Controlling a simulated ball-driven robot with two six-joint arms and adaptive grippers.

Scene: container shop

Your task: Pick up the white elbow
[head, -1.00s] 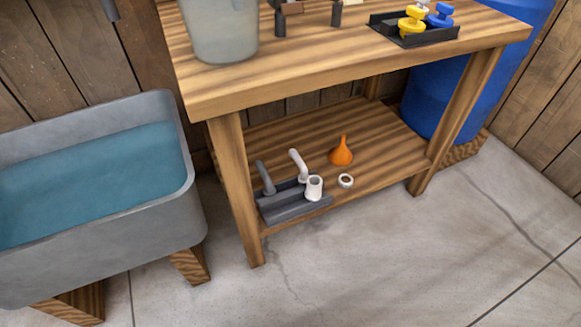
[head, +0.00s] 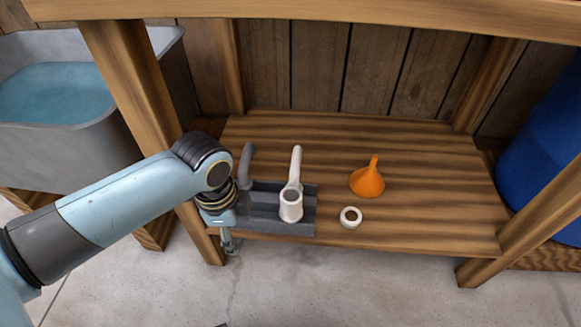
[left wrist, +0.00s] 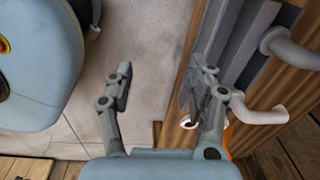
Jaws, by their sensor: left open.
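The white elbow (head: 296,165) stands at the grey tray (head: 262,228) on the lower shelf, its bent end up. My left gripper (head: 229,242) is at the shelf's front left edge, beside the tray and apart from the white elbow. In the left wrist view my left gripper (left wrist: 165,82) is open with nothing between its fingers; the white elbow (left wrist: 262,116) is right of the right finger, which partly covers the tray. My right gripper is not in view.
An orange funnel (head: 368,182) and a white ring (head: 350,217) are on the shelf (head: 430,190) right of the tray. Table legs frame the shelf, with the tabletop (head: 330,10) above. A water basin (head: 60,130) is left, a blue barrel (head: 545,165) right.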

